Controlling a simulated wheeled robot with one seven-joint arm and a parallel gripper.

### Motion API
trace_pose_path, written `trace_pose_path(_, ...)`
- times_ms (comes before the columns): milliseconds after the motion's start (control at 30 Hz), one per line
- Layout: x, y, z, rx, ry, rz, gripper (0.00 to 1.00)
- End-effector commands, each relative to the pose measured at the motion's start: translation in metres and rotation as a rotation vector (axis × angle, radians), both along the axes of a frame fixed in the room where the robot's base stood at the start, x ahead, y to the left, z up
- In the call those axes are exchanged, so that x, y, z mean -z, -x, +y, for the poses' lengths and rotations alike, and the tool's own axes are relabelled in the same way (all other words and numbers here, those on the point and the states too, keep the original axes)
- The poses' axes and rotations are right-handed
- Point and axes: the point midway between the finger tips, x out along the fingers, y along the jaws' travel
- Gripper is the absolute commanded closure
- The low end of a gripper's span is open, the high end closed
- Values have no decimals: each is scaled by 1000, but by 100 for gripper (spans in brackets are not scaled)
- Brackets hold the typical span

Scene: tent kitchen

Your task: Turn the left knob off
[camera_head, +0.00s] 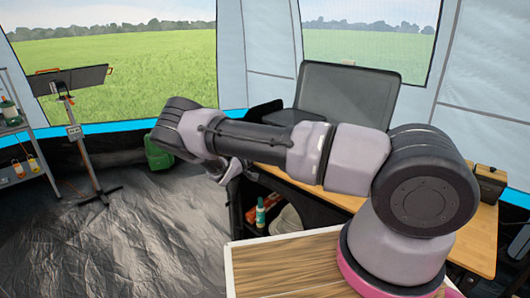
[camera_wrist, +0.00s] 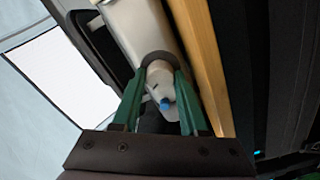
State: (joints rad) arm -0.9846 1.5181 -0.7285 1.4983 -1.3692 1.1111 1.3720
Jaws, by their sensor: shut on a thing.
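A knob (camera_wrist: 159,77), pale with a blue end, sticks out from a dark round base on the light metal front of the stove (camera_wrist: 130,25) in the wrist view. My gripper (camera_wrist: 160,97) has its two green fingers on either side of the knob and is shut on it. No second knob shows there. In the head view the stove's raised grey lid (camera_head: 348,95) stands on the wooden table. My arm hides the stove front and the knob there, and my fingers cannot be made out.
The wooden table edge (camera_wrist: 207,65) runs close beside the stove front in the wrist view. Under the table (camera_head: 345,197) are shelves with a green-and-white bottle (camera_head: 260,213). A stand (camera_head: 85,150) and a shelf rack (camera_head: 20,130) are at left. The floor between is clear.

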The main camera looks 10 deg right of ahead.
Motion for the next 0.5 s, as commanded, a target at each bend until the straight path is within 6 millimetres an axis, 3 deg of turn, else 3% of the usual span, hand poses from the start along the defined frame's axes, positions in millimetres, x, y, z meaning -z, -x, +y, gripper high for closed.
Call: trace_pose_path(500, 2, 2, 1, 0, -240, -325, 100)
